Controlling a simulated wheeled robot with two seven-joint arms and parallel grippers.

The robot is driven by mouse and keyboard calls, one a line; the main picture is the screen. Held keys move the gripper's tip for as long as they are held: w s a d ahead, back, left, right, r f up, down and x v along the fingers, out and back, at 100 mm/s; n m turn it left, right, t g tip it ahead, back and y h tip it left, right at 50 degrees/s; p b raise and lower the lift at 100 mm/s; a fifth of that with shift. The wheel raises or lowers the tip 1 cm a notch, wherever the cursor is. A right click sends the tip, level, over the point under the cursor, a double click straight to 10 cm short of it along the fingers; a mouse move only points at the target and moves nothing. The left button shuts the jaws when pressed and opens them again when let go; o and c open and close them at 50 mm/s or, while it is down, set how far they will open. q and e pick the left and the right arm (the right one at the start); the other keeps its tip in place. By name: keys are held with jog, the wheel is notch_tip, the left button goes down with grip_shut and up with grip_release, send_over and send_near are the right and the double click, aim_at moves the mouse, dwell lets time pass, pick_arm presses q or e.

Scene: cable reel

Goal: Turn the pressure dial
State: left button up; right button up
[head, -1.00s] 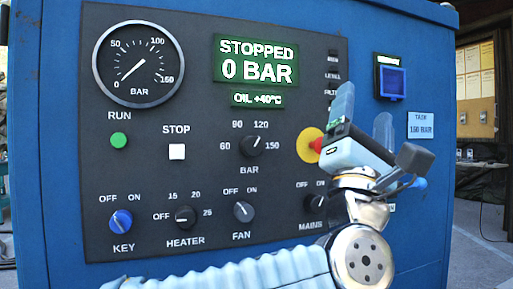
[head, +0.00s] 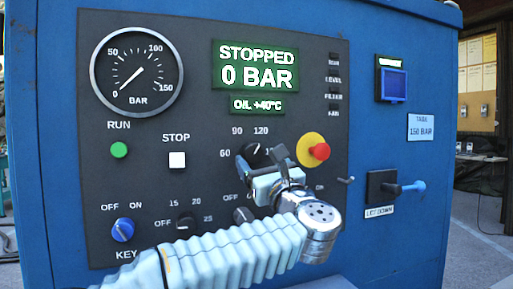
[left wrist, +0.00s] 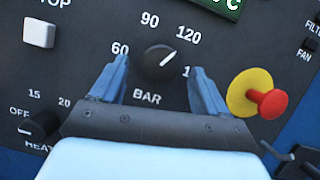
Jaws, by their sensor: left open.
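The pressure dial (head: 255,147) is a black knob marked 60, 90, 120 and 150 BAR on the dark panel. It also shows in the left wrist view (left wrist: 160,62), its white mark pointing up and right, toward 120. My left gripper (head: 262,162) is open in front of the dial, and in the left wrist view its two fingers (left wrist: 160,74) stand on either side of the knob, with visible gaps. Contact is not visible. The 150 label is partly hidden by the right finger. My right gripper is not in view.
A red and yellow emergency button (head: 314,150) sits close to the right of the dial. A screen (head: 256,66) reads STOPPED, 0 BAR. The gauge (head: 137,71) needle is at 0. A card (head: 421,127) reads TASK 150 BAR.

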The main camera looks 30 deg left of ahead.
aim_at(253, 153)
pick_arm(q)
jog(key=shift+x, duration=1.25)
